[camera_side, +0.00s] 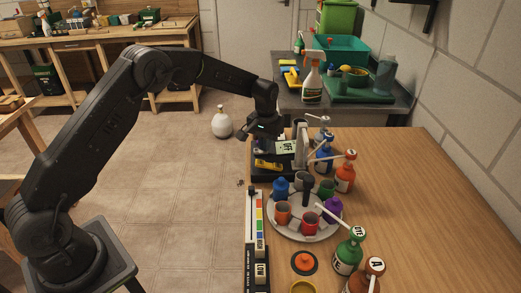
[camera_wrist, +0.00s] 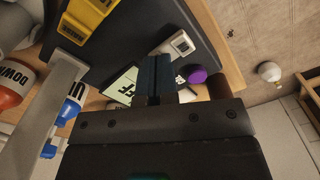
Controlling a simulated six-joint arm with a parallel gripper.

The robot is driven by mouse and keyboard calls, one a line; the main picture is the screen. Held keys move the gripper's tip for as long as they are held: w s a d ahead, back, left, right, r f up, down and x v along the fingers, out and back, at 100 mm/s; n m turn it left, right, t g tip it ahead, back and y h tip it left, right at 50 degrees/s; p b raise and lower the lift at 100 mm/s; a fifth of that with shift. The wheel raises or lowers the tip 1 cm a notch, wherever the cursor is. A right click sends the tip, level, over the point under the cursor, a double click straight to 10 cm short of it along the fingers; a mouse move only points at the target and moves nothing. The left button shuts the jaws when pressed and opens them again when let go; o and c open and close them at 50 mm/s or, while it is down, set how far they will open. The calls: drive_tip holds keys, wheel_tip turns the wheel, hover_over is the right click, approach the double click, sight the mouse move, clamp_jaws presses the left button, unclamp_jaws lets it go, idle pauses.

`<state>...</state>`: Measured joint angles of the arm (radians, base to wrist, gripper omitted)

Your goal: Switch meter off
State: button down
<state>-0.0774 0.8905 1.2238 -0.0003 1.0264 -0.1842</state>
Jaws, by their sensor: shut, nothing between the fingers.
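The meter stands on a black base (camera_side: 272,173) at the far end of the bench. Its pale green panel (camera_side: 287,147) carries dark letters that look like OFF; in the wrist view the panel (camera_wrist: 122,85) is partly hidden, with FF legible. My gripper (camera_side: 258,137) is low over the left part of this station. In the wrist view my gripper (camera_wrist: 153,62) is shut and empty, its fingers in front of the panel's right side. A round purple part (camera_wrist: 197,75) and a white piece with a grey inset (camera_wrist: 181,45) are close to the fingers. Contact cannot be told.
A yellow piece (camera_side: 268,164) lies on the base and a white post (camera_side: 301,146) rises beside the panel. Blue and orange pump bottles (camera_side: 345,178) stand to the right. A round tray (camera_side: 306,233) of coloured pots is nearer. The bench's right side is clear.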

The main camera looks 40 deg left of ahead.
drive_tip(key=shift+r, duration=3.4)
drive_tip(key=shift+r, duration=0.15)
drive_tip(key=s+d+r+m+t, duration=0.1)
drive_tip(key=s+d+r+t, duration=0.2)
drive_tip(key=s+r, duration=1.2)
drive_tip(key=s+d+f+m+t, duration=0.1)
drive_tip(key=s+m+t, duration=0.1)
drive_tip(key=s, duration=1.8)
drive_tip(key=shift+s+d+f+t, duration=0.15)
drive_tip(key=shift+s+f+t, duration=0.05)
drive_tip(key=shift+f+t, duration=0.1)
